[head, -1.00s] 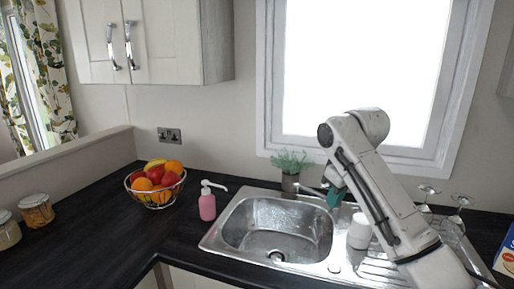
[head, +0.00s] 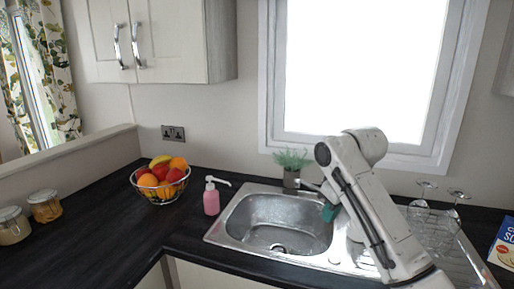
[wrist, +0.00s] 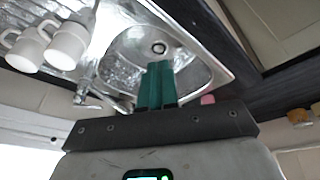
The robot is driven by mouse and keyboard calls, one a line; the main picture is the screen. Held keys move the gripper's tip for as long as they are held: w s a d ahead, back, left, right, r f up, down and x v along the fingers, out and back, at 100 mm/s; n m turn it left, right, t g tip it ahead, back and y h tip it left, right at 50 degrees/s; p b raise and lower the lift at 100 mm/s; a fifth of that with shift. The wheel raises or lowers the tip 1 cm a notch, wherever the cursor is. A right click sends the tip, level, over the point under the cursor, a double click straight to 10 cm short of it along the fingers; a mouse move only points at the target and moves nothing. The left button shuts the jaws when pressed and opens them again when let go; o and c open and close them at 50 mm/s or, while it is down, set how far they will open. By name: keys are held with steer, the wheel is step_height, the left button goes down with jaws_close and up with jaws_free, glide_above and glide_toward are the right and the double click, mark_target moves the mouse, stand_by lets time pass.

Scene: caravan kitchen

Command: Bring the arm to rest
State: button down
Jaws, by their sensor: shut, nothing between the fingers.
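My arm rises from the lower right in the head view and bends over the drainer side of the sink (head: 215,232). My gripper (head: 330,212) shows partly as a teal piece near the tap, mostly hidden behind my arm. In the wrist view my gripper (wrist: 156,68) has its two teal fingers together with nothing between them. They point toward the sink basin, apart from it. The sink also shows in the wrist view (wrist: 215,72).
A pink soap bottle (head: 211,202) stands left of the sink, beside a fruit bowl (head: 160,192). A potted plant (head: 291,178) stands behind the sink. Upturned glasses (head: 452,215) stand right of my arm. Two white mugs (wrist: 68,46) show in the wrist view. The left counter is mostly clear.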

steer(key=s+a+f+m+y, duration=0.1)
steer(key=s+f+m, duration=0.1)
steer(key=s+f, duration=0.9)
steer(key=s+a+f+m, duration=0.1)
steer(key=s+f, duration=0.8)
steer(key=f, duration=0.4)
steer(key=s+d+f+m, duration=0.1)
steer(key=s+d+f, duration=0.1)
steer(key=s, duration=0.7)
steer(key=s+d+f+m+g+h, duration=0.1)
steer(key=s+d, duration=0.4)
steer(key=s, duration=0.5)
steer(key=s+d+f+m+g+h, duration=0.1)
steer(key=s+d+f+m, duration=0.1)
steer(key=s, duration=0.7)
steer(key=shift+s+d+f, duration=0.25)
steer(key=shift+d+f, duration=0.2)
steer(key=shift+d, duration=0.6)
